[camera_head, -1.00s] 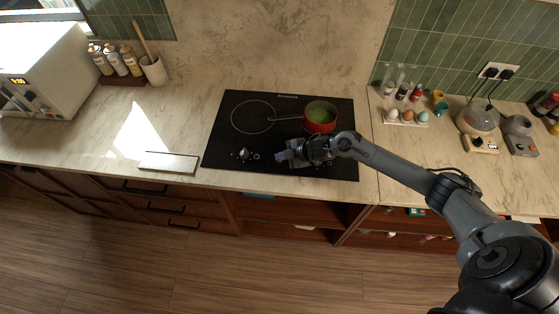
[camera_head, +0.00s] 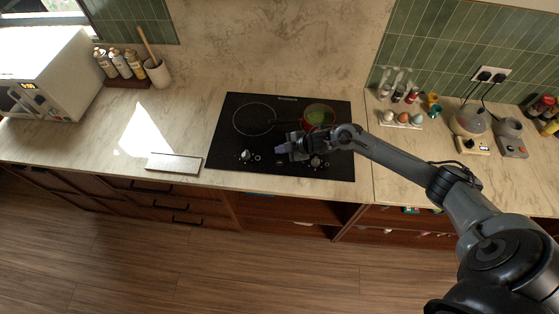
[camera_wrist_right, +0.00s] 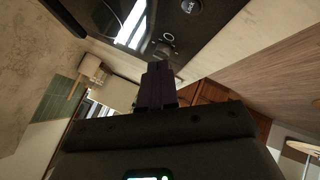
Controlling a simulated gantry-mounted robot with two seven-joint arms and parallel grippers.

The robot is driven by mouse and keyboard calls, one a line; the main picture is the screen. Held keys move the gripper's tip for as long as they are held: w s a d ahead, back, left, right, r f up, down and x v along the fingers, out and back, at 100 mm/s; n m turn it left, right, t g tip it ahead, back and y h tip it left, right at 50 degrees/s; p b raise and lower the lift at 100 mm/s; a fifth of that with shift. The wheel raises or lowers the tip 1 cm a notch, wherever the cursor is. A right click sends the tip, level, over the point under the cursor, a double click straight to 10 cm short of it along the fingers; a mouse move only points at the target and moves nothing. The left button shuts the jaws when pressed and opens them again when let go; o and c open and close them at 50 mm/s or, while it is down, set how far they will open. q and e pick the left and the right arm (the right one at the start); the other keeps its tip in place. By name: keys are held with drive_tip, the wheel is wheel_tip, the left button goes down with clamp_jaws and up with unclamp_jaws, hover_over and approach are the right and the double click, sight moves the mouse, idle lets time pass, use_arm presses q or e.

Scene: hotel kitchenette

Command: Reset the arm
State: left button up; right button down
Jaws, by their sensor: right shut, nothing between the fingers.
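My right arm comes in from the lower right in the head view. Its gripper (camera_head: 282,149) is over the front part of the black cooktop (camera_head: 228,133), pointing left, shut and empty. In the right wrist view the shut fingers (camera_wrist_right: 157,82) point toward a knob (camera_wrist_right: 165,47) of the cooktop (camera_wrist_right: 215,30). I cannot tell the exact height of the gripper above the surface. A red pot (camera_head: 320,117) with green contents stands at the cooktop's back right, partly hidden by my wrist. My left gripper is not in view.
A left knob (camera_head: 245,155) and a right knob (camera_head: 316,162) sit along the cooktop's front. A flat board (camera_head: 174,163) lies left of it. An egg tray (camera_head: 401,120) and a kettle (camera_head: 468,120) stand to the right. The left counter has free room.

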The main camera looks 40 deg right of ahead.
drive_tip(key=shift+g+y, duration=0.3)
drive_tip(key=shift+g, duration=0.3)
drive_tip(key=s+a+f, duration=0.1)
drive_tip(key=s, duration=0.1)
drive_tip(key=s+a+f+p, duration=0.1)
drive_tip(key=s+f, duration=0.1)
drive_tip(key=s+a+f+p, duration=0.1)
drive_tip(key=shift+s+a+f, duration=0.25)
drive_tip(key=shift+s, duration=0.15)
drive_tip(key=shift+m+g+y, duration=0.3)
drive_tip(key=shift+y, duration=0.1)
drive_tip(key=s+a, duration=0.1)
drive_tip(key=a, duration=0.1)
drive_tip(key=s+a+f+p, duration=0.1)
drive_tip(key=s+a, duration=0.1)
drive_tip(key=s+a+r+m+p, duration=0.2)
drive_tip(key=s+a+r, duration=0.1)
drive_tip(key=s+a, duration=0.3)
drive_tip(key=s+a+r+m+p, duration=0.1)
drive_tip(key=s+a+r+p, duration=0.25)
drive_tip(key=a, duration=0.45)
drive_tip(key=s+d+r+m+g+h, duration=0.1)
drive_tip(key=s+d+r+m+h, duration=0.1)
drive_tip(key=r, duration=0.5)
drive_tip(key=s+d+r+m+g+h+p, duration=0.1)
drive_tip(key=s+d+r+m+g+h, duration=0.1)
drive_tip(key=s+d+r+m, duration=0.3)
drive_tip(key=shift+s+d+r+m+h, duration=0.3)
drive_tip(key=shift+s+r+m+h, duration=0.3)
drive_tip(key=shift+s+r, duration=0.95)
